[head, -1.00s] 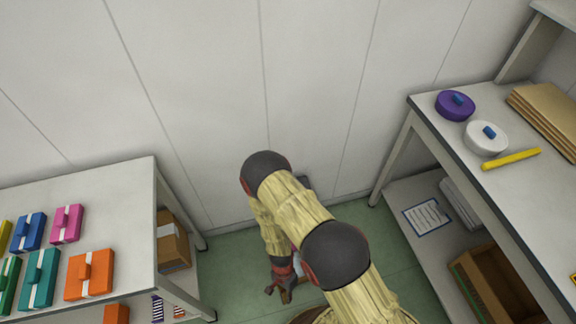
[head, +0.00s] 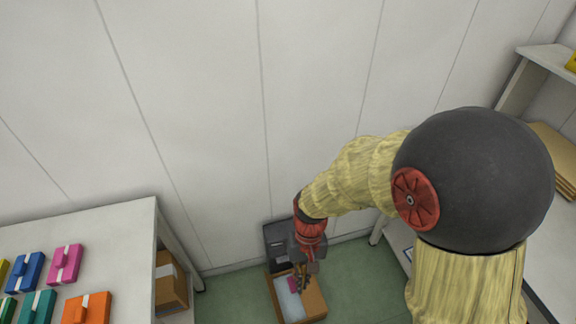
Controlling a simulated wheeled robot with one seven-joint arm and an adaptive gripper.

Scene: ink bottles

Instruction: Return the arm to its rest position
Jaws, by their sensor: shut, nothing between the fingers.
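My arm reaches across the right half of the head view, with its large dark joint close to the camera. My gripper (head: 302,279) points down, shut and empty, over an open cardboard box on the floor by the wall. A small pink thing (head: 292,284) shows beside the fingers, in or above the box; I cannot tell its height. The fingertips are small and partly blend with the box behind them.
The cardboard box (head: 315,303) has a pale inside. A dark grey object (head: 277,243) stands behind it. At left, a table (head: 110,225) bears several coloured blocks, with another carton (head: 171,285) below. Green floor (head: 365,280) shows between.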

